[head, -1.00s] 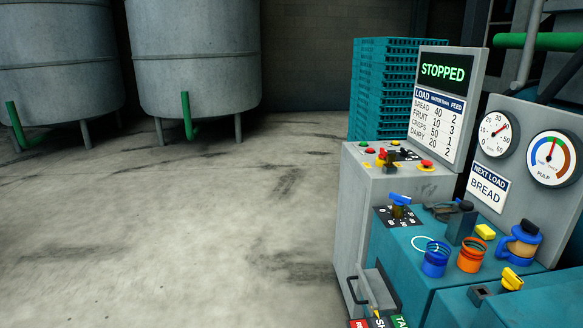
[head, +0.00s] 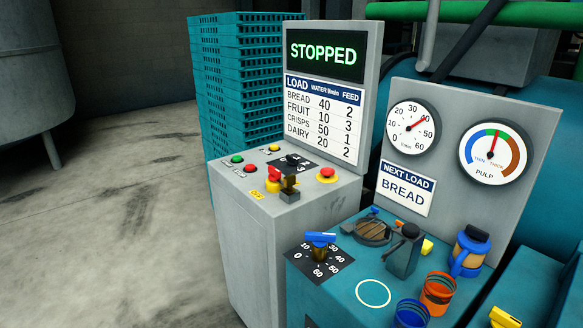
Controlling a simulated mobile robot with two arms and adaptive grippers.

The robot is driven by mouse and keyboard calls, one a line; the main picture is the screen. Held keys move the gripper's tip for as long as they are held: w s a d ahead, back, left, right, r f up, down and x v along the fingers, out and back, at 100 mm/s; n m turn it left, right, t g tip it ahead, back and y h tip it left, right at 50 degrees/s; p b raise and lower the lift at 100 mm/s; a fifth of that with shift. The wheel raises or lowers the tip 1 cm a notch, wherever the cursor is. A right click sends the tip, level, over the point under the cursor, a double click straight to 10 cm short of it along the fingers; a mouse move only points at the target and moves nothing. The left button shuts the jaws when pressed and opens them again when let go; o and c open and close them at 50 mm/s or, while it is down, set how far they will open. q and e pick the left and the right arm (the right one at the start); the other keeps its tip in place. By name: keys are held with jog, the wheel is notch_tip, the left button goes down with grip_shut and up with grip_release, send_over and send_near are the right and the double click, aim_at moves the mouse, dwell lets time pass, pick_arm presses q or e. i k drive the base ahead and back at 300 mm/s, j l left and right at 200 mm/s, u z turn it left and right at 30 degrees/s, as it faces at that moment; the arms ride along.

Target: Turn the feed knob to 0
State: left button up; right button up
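The feed knob seems to be the small black knob (head: 292,159) on a black numbered plate, on top of the grey control cabinet (head: 262,245). A 3 shows on the plate; the knob's exact setting is too small to read. A separate blue-handled valve (head: 320,240) stands on a dial plate (head: 338,258) marked 0 to 60 on the teal bench. The screen (head: 323,55) reads STOPPED. Neither of my grippers is in view.
Green and red buttons (head: 250,168), a red-topped switch (head: 273,180) and a red mushroom button (head: 327,174) surround the knob. Blue (head: 411,314) and orange (head: 438,294) cups and a blue-lidded jar (head: 470,252) stand on the bench. Teal crates (head: 235,90) are stacked behind. The floor at left is clear.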

aim_at(293, 162)
jog(key=i+j+z, duration=0.4)
jog(key=j, duration=0.2)
jog(key=j+z, duration=0.1)
jog(key=z, duration=0.35)
jog(key=i+j+z, duration=0.1)
jog(key=z, duration=0.4)
jog(key=j+z, duration=0.15)
jog(key=z, duration=0.3)
